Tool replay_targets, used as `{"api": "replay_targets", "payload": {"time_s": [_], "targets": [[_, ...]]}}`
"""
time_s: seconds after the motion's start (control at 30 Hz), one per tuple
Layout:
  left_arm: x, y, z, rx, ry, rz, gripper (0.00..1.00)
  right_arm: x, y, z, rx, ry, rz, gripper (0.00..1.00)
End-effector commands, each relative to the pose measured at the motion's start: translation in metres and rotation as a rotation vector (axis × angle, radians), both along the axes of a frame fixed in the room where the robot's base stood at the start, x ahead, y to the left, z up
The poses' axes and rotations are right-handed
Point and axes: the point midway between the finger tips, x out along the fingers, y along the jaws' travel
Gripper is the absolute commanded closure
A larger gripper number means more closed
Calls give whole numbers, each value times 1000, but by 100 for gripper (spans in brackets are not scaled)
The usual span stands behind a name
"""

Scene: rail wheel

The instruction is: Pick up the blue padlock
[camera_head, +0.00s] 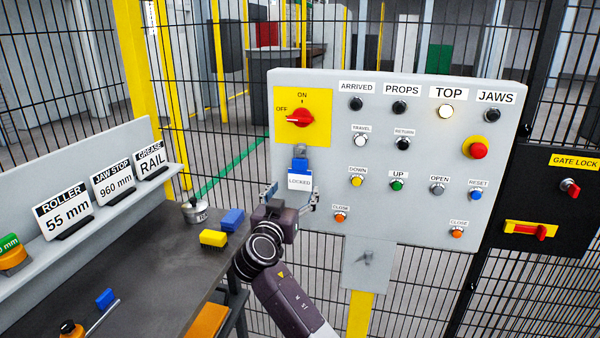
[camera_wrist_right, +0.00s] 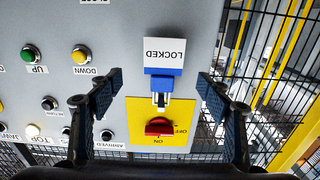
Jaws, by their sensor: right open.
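The blue padlock (camera_head: 300,165) hangs on the grey control panel just below the yellow switch plate with the red OFF/ON knob (camera_head: 300,118). A white LOCKED tag (camera_head: 300,182) hangs below its blue body. My right gripper (camera_head: 289,194) is open in front of the panel, just below the padlock, its fingers to either side of the tag. In the wrist view the padlock (camera_wrist_right: 163,88) appears upside down between the spread fingers of my right gripper (camera_wrist_right: 168,95), with no contact visible. The knob points toward OFF. My left gripper is not in view.
The panel (camera_head: 420,150) carries several buttons and lamps around the padlock; the TOP lamp is lit. A dark workbench (camera_head: 150,270) on the left holds yellow and blue blocks and a metal weight. A black gate lock box (camera_head: 550,200) stands right. Mesh fence lies behind.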

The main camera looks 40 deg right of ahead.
Motion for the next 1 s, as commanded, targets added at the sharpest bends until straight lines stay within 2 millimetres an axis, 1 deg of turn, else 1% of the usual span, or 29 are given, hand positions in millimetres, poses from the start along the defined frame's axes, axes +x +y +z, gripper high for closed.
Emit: {"api": "replay_targets", "payload": {"time_s": [0.1,0.27,0.33,0.5,0.6,0.77,1.0], "targets": [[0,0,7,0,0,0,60,8,-10,2,-2,4,-2,29],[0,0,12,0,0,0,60,18,-19,2,-2,5,0,29],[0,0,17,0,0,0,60,22,-24,3,-3,7,0,29],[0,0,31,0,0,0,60,38,-38,3,-3,8,-1,29],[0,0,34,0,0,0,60,45,-45,1,-3,7,2,29],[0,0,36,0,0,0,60,51,-52,-1,-2,7,2,29],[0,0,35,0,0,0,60,52,-52,-2,-1,6,3,29]]}}
